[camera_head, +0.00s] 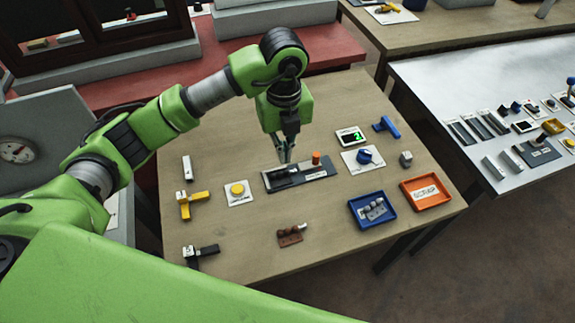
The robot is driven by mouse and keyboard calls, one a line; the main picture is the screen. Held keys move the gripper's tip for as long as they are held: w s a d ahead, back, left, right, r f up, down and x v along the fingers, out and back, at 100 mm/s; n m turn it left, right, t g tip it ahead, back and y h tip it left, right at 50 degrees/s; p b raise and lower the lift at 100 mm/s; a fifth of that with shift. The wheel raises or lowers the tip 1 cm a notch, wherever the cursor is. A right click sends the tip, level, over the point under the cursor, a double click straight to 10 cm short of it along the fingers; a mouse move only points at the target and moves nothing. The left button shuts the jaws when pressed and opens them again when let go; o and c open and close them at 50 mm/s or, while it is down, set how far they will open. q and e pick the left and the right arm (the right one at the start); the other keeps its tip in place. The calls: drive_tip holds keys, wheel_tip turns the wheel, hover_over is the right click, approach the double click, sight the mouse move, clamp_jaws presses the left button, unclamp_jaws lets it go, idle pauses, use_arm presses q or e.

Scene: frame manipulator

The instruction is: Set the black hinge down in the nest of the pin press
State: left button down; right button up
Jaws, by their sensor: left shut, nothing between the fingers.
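The pin press (318,174) appears to be the dark, flat base with an upright orange knob at its right end, near the middle of the wooden table. A black piece (284,178), apparently the black hinge, lies on the left part of the base. Whether it is fully seated in the nest is too small to tell. My left gripper (285,160) points down just above this piece, its fingers shut and empty. The fingers partly cover the base's back edge and the area behind the piece. My right gripper is not in view.
A yellow button (237,191) is left of the press. A blue tray (363,219) and an orange tray (441,200) stand right. A brown part (290,238) lies in front; a yellow T-shaped part (184,211) is left. The front middle table is mostly clear.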

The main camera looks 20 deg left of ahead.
use_arm(q)
wheel_tip(320, 180, down, 3)
drive_tip(key=b, duration=0.6)
approach(282, 183)
drive_tip(key=s+d+r, duration=0.1)
drive_tip(key=s+d, duration=0.1)
drive_tip(key=s, duration=0.1)
drive_tip(key=f, duration=0.2)
drive_tip(key=f+p, duration=0.1)
drive_tip(key=f, duration=0.4)
drive_tip(key=shift+s, duration=0.25)
drive_tip(key=shift+w+a+f+p, duration=0.25)
drive_tip(key=shift+w+a+p, duration=0.15)
drive_tip(key=shift+w, duration=0.2)
drive_tip(key=shift+w+a+f+p, duration=0.25)
drive_tip(key=shift+w+p, duration=0.15)
drive_tip(key=shift+w, duration=0.2)
drive_tip(key=shift+w+a+f, duration=0.1)
drive_tip(key=shift+w+a, duration=0.3)
drive_tip(key=shift+w, duration=0.15)
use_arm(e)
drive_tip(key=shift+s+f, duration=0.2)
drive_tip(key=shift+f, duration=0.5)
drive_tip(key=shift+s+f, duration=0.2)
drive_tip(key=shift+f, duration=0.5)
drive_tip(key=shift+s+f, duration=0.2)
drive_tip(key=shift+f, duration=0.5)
